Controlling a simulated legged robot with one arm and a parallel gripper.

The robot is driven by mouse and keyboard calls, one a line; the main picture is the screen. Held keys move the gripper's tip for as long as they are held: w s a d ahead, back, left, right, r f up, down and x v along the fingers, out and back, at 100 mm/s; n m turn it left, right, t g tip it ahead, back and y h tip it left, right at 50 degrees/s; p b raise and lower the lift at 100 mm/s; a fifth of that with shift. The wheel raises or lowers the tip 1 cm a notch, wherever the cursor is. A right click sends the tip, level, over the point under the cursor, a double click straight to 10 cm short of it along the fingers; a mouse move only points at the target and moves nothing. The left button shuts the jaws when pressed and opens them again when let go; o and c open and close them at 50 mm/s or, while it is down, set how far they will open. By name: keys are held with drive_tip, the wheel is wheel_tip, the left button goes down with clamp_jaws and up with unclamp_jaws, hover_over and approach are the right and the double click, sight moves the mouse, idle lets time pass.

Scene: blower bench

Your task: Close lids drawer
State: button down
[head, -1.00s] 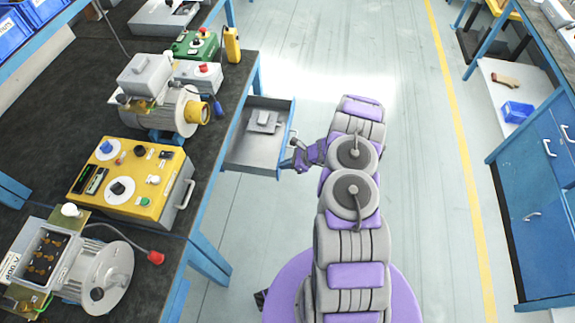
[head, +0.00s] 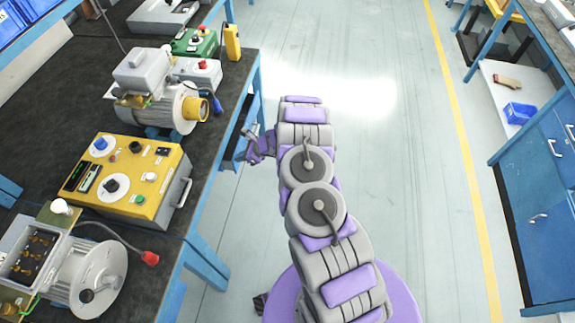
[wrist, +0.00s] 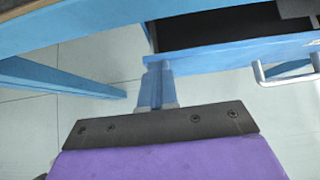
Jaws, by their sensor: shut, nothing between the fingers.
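The lids drawer (head: 237,150) is under the right edge of the workbench, and only a narrow strip of it shows in the head view. Its blue front (wrist: 225,56) and pale handle (wrist: 288,74) show in the wrist view, with a dark gap above the front. My gripper (head: 247,139) is shut and empty, at the outer side of the drawer. In the wrist view my gripper (wrist: 157,68) has its fingertips at the left end of the drawer front, left of the handle; they look in contact with it.
The workbench (head: 225,98) carries a yellow control box (head: 150,185), motors and a green box (head: 190,43). A blue bench leg (head: 207,264) stands below. The floor (head: 400,150) to the right is clear. A blue cabinet (head: 545,215) is at the far right.

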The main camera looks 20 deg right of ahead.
drive_tip(key=shift+w+a, duration=0.2)
drive_tip(key=shift+a, duration=0.05)
drive_tip(key=shift+d, duration=0.1)
